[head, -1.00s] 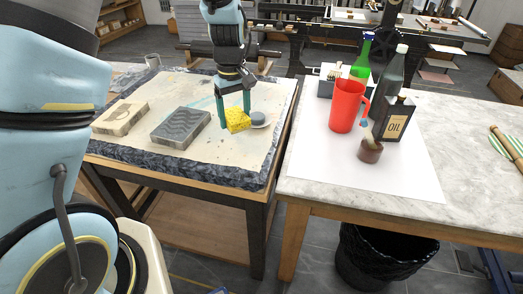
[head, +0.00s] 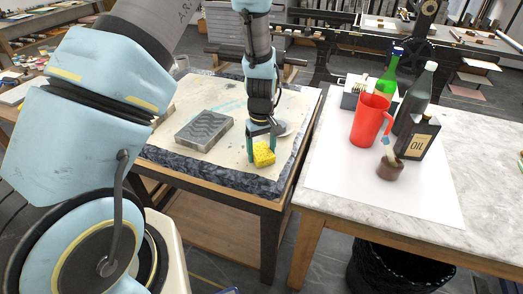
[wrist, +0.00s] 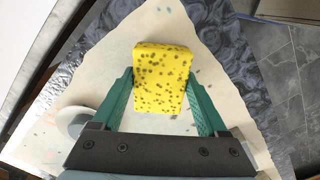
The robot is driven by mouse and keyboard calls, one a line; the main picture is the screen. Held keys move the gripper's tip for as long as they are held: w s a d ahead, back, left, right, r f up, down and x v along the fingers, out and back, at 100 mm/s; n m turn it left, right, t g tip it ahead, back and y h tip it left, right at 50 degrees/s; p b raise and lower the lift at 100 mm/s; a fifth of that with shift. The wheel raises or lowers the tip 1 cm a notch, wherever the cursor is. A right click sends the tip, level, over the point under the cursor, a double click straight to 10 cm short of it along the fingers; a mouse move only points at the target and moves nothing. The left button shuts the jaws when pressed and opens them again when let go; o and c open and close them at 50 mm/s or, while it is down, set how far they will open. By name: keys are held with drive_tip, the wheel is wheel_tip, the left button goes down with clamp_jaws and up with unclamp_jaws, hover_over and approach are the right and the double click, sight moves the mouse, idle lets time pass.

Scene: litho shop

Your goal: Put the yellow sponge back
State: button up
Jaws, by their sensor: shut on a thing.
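The yellow sponge (head: 264,154) is a small speckled block near the front right corner of the paper-topped stone table (head: 235,180). My gripper (head: 262,143) points down and is shut on it. In the wrist view, the sponge (wrist: 163,80) sits between the two green fingers. I cannot tell whether its underside touches the paper or hangs just above it. A small pale dish (wrist: 66,117) with a grey round thing (wrist: 80,124) lies beside the gripper. In the head view, the dish (head: 287,128) is partly hidden behind the gripper.
A grey block with a wavy pattern (head: 204,130) lies left of the sponge. On the right-hand table stand a red jug (head: 369,120), an oil can (head: 417,138), bottles and a brown pot (head: 389,168). A gap separates the two tables. A black bin (head: 400,268) is below.

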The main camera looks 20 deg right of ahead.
sight(261, 151)
drive_tip(key=shift+f, duration=0.1)
drive_tip(key=o, duration=1.2)
wheel_tip(261, 151, up, 12)
drive_tip(key=b, duration=0.3)
drive_tip(key=shift+m+t, duration=0.8)
drive_tip(key=s+a+r, duration=0.1)
drive_tip(key=a, duration=0.9)
drive_tip(key=s+a+r, duration=0.1)
drive_tip(key=a+r, duration=0.1)
drive_tip(key=a, duration=0.8)
drive_tip(key=s+a+r, duration=0.2)
drive_tip(key=a, duration=0.8)
drive_tip(key=shift+a+r, duration=0.1)
drive_tip(key=shift+w, duration=0.1)
